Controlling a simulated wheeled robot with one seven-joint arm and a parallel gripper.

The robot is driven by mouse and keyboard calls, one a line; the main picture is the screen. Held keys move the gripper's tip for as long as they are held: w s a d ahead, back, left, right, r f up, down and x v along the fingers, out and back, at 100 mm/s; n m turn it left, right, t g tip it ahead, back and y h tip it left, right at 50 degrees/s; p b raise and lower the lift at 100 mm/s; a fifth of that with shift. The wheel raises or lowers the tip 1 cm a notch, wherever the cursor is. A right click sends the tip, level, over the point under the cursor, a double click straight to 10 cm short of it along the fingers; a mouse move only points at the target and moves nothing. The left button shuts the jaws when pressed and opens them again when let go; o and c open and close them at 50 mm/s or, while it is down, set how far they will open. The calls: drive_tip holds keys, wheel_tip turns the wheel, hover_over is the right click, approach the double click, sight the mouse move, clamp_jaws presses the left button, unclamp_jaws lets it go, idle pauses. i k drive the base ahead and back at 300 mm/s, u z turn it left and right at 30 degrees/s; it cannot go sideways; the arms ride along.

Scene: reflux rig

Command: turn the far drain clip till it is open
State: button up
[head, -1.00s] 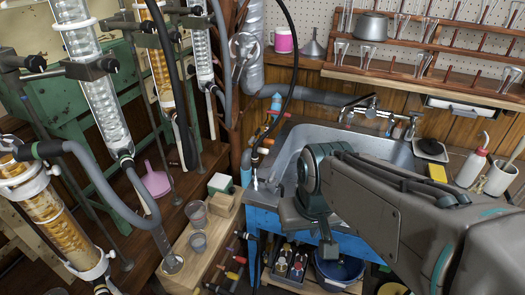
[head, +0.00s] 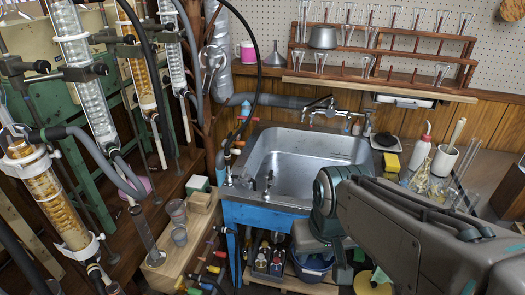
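No drain clip can be told for sure in the head view. My arm (head: 420,230) reaches in from the right, bending in front of the sink. My gripper's fingers do not show.
A steel sink (head: 300,165) sits in a blue cabinet (head: 262,215). Beakers (head: 178,210) stand on a wooden bench (head: 165,262) left of it. A glassware rack (head: 385,47) hangs on the back wall. A bottle (head: 421,147) and white pot (head: 444,162) stand right of the sink.

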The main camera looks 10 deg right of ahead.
sight(244, 174)
drive_tip(key=z, duration=0.2)
drive_tip(key=i, duration=0.7)
drive_tip(key=u, duration=1.25)
